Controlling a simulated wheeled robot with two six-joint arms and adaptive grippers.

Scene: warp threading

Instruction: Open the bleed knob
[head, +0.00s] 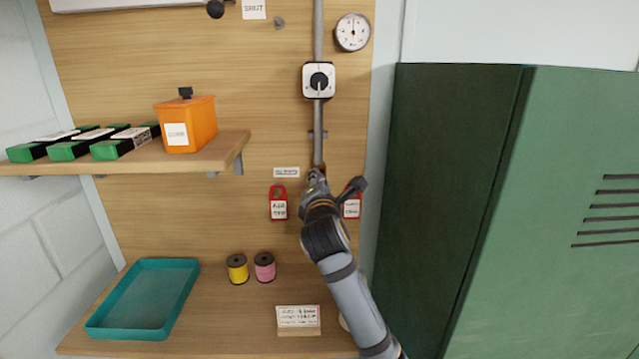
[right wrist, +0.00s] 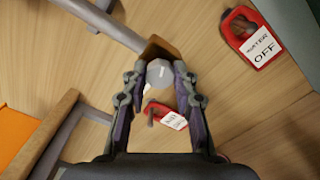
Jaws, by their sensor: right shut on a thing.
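My right gripper (head: 315,183) reaches up to the lower end of the grey vertical pipe (head: 318,120) on the wooden back panel. In the right wrist view, the fingers of my right gripper (right wrist: 160,80) are shut around a grey faceted knob (right wrist: 160,72) with a small pale mark, which I take to be the bleed knob. A brown fitting (right wrist: 155,47) sits behind it. In the head view the gripper mostly hides the knob, and its turn angle is not clear. My left gripper is not in view.
Red tags hang beside the gripper, one left (head: 278,203) and one right (head: 352,203). A shelf (head: 228,147) with an orange box (head: 190,125) juts out left. Below stand yellow and pink spools (head: 264,267) and a teal tray (head: 145,300). A green cabinet (head: 450,200) bounds the right.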

